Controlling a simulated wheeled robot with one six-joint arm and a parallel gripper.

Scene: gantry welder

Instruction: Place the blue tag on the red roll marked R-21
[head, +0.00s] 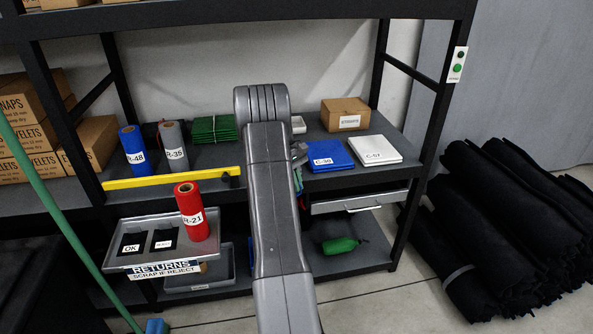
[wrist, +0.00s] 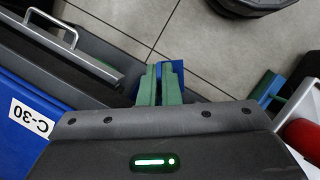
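The red roll marked R-21 (head: 191,212) stands upright on the grey returns tray (head: 118,258) in the head view. Part of a red cylinder, seemingly this roll, shows at the right edge of the wrist view (wrist: 303,138). My gripper (wrist: 158,84) has its green fingers close together around a small blue piece, which appears to be the blue tag (wrist: 172,70). Much of the tag is hidden by the fingers. In the head view my arm mostly hides the gripper, which is right of the roll and apart from it.
Blue roll R-48 (head: 133,145) and grey roll R-35 (head: 173,147) stand behind a yellow strip (head: 160,179). Blue box C-30 (head: 330,154) and white box C-07 (head: 374,148) lie right. Black OK (head: 131,241) and reject (head: 164,239) pockets share the tray. A green pole (head: 50,200) slants at left.

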